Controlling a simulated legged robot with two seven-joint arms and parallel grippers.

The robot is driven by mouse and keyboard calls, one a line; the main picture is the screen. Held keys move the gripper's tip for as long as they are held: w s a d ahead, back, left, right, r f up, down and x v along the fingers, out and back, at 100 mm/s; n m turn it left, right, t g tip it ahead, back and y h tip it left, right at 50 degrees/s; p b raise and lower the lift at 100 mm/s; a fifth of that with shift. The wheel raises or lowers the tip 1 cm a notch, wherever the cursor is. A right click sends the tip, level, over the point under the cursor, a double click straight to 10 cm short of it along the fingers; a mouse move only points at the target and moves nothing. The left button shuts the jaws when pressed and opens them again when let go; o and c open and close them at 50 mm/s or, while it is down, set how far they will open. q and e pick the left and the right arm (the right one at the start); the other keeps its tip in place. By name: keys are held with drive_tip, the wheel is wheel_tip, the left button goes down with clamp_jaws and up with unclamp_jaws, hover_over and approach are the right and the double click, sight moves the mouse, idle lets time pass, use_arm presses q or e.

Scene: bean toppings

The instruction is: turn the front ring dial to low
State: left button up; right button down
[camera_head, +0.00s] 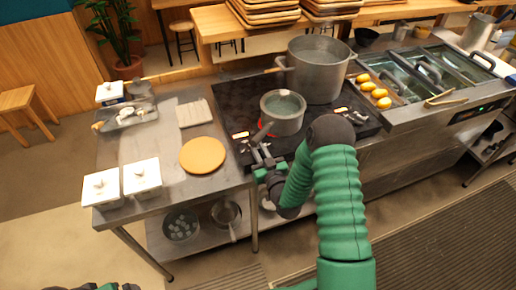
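The black stove (232,97) stands in the middle, with a small grey saucepan (285,118) on its front ring. A red glow shows beside the saucepan's base. A large pot (320,70) stands on the back ring. A small white label (240,135) lies on the stove's left front edge, close to my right gripper (262,156). The gripper is at the stove's front left, just below the saucepan handle. I cannot make out the front ring dial; the gripper and arm cover part of that edge. The finger gap is too small to read.
My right arm covers the stove's front right.

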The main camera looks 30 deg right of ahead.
drive_tip(key=n+y+b, duration=0.2)
drive_tip(key=y, duration=0.1)
drive_tip(key=shift+d+f, duration=0.1)
drive_tip(key=shift+d, duration=0.2)
drive_tip(key=shift+n+y+b, duration=0.4)
drive_tip(key=shift+n+y, duration=0.7)
drive_tip(key=shift+y, duration=0.7)
drive_tip(key=shift+r, duration=0.2)
drive_tip(key=c, duration=1.4)
unclamp_jaws()
drive_tip(key=s+d+b, duration=0.1)
drive_tip(key=s+d, duration=0.1)
drive_tip(key=s, duration=1.4)
drive_tip(key=shift+s+d+b, duration=0.3)
drive_tip(key=shift+d, duration=0.1)
